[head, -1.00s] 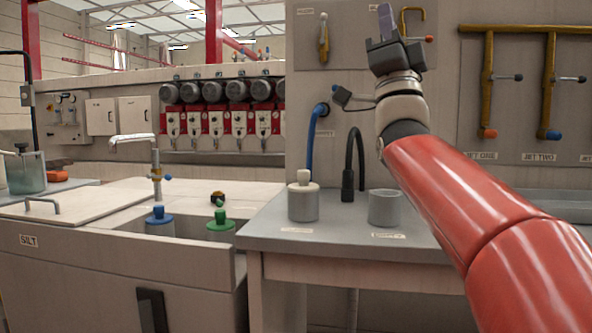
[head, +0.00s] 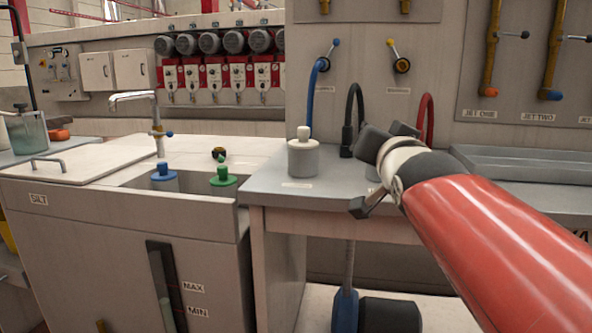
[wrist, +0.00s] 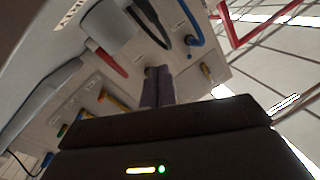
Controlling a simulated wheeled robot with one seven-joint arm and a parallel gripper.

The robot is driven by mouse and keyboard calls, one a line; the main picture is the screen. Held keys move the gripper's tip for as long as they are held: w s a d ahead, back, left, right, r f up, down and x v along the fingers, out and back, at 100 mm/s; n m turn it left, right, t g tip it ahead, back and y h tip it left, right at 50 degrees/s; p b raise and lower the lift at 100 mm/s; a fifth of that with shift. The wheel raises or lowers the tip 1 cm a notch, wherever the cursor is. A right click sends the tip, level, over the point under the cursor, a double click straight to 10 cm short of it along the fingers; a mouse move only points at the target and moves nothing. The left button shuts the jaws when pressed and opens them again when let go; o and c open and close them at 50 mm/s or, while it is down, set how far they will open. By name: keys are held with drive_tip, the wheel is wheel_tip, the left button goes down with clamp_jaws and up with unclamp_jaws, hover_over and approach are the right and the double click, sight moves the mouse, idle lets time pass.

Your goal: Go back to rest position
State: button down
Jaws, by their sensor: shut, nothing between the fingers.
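My gripper (head: 378,143) is at the end of my red arm in the head view, in front of the grey bench at the right of centre. It partly hides the grey cup behind it. In the wrist view the two dark fingers (wrist: 158,86) lie side by side, shut, with nothing between them. The wrist view is tilted and shows a panel with hoses past the fingers. The fingertips are hard to make out in the head view.
A white lidded pot (head: 303,157) stands on the grey bench (head: 270,196), left of my gripper. A blue hose (head: 312,95), a black hose (head: 355,105) and a red hose (head: 427,115) rise behind. The silt tank (head: 95,212) is at the left.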

drive_tip(key=s+f+n+g+p, duration=0.1)
drive_tip(key=s+f+n+g, duration=0.1)
drive_tip(key=s+f+g, duration=0.4)
drive_tip(key=s+d+f+n+g+p, duration=0.1)
drive_tip(key=s+f+g, duration=0.5)
drive_tip(key=s+f, duration=1.1)
wheel_tip(320, 180, down, 6)
drive_tip(key=shift+d+f+n+g, duration=0.2)
drive_tip(key=shift+d+n+g, duration=0.1)
drive_tip(key=shift+n, duration=0.6)
drive_tip(key=shift+d, duration=0.15)
